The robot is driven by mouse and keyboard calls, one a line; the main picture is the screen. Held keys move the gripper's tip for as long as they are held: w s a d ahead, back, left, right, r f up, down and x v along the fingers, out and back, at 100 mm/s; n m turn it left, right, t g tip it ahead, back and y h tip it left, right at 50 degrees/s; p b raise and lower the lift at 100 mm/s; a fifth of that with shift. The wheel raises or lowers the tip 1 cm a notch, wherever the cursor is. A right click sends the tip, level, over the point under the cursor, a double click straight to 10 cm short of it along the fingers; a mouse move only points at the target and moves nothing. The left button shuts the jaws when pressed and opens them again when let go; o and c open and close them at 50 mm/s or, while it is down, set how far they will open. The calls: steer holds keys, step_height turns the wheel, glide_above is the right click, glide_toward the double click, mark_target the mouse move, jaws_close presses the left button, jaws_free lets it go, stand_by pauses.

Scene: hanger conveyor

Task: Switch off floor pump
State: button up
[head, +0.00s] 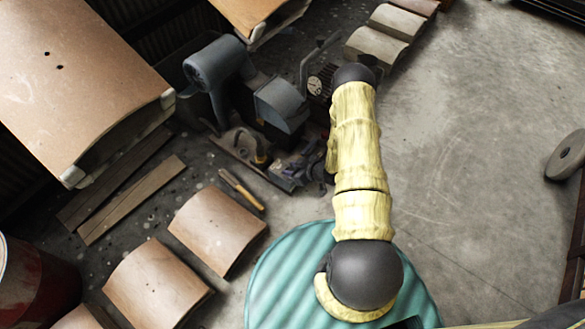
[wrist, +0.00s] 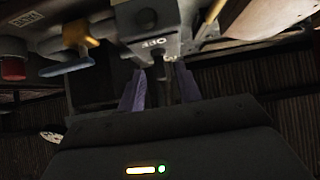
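The floor pump appears to be the grey machine (head: 280,103) at the upper middle of the head view, with a round gauge (head: 315,85) beside my arm. In the wrist view a grey housing (wrist: 155,20) with a small lettered label fills the top. The label seems to read OFF, upside down. A dark, narrow lever-like part (wrist: 164,88) shows below it. My gripper (wrist: 160,72) has its two purple fingers apart, one on each side of this part. Whether they touch it is unclear. In the head view my arm hides the gripper.
The wrist view also shows a blue lever (wrist: 68,68) and a red knob (wrist: 13,69) at left. Curved brown panels (head: 218,229) and wooden planks (head: 130,200) lie left of my arm. Tools lie near the machine. The concrete floor (head: 480,150) at right is mostly clear.

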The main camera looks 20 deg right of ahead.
steer(key=p+v, duration=0.7)
steer(key=v, duration=1)
steer(key=shift+s, duration=0.2)
steer(key=shift+w+d+r, duration=0.1)
steer(key=shift+r, duration=0.1)
